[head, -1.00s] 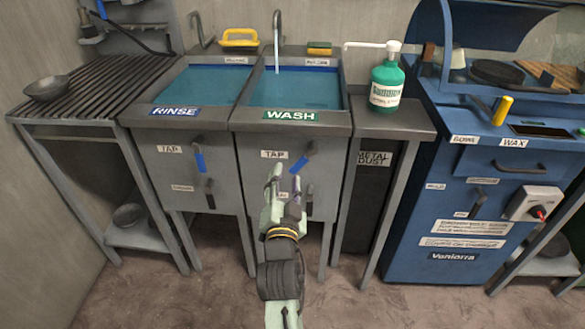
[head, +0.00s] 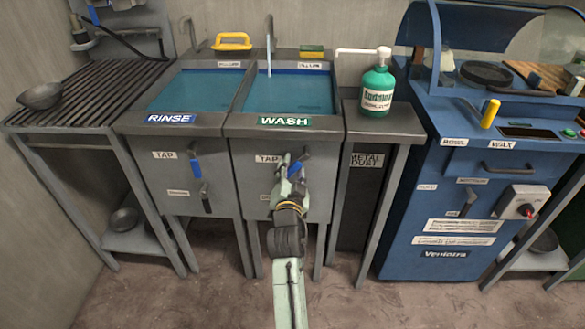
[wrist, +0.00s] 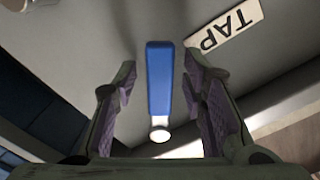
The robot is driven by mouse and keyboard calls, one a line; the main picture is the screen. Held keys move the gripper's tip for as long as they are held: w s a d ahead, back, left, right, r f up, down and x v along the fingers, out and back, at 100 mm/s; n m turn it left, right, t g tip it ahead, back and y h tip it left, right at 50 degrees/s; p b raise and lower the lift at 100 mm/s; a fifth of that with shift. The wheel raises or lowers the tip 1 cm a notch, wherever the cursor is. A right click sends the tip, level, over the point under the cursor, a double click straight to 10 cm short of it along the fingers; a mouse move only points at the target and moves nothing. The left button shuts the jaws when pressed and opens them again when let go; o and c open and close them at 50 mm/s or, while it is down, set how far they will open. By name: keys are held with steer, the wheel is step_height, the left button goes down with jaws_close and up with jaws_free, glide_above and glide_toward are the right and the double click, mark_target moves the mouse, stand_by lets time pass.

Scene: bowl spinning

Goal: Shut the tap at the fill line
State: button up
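The wash basin (head: 328,112) holds blue-green water, and a thin stream runs into it from its spout (head: 269,40). A "FILL LINE" label (head: 311,66) sits at the basin's back edge; the water lies close below the rear edge, but its exact level against a mark cannot be told. The blue tap lever (wrist: 160,80) shows in the wrist view between my fingers, with a "TAP" label (wrist: 225,25) beside it. My gripper (head: 288,162) is open around the lever in front of the wash cabinet, with gaps on both sides. In the head view it partly hides the lever.
The rinse basin (head: 170,67) stands left with its own blue tap lever (head: 196,169) and a dark handle (head: 205,196) below. A green soap bottle (head: 377,92) stands right of the wash basin. A blue cabinet (head: 400,220) stands further right. The floor in front is clear.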

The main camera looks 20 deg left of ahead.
steer(key=shift+c, duration=0.3)
jaws_close()
stand_by(0.6)
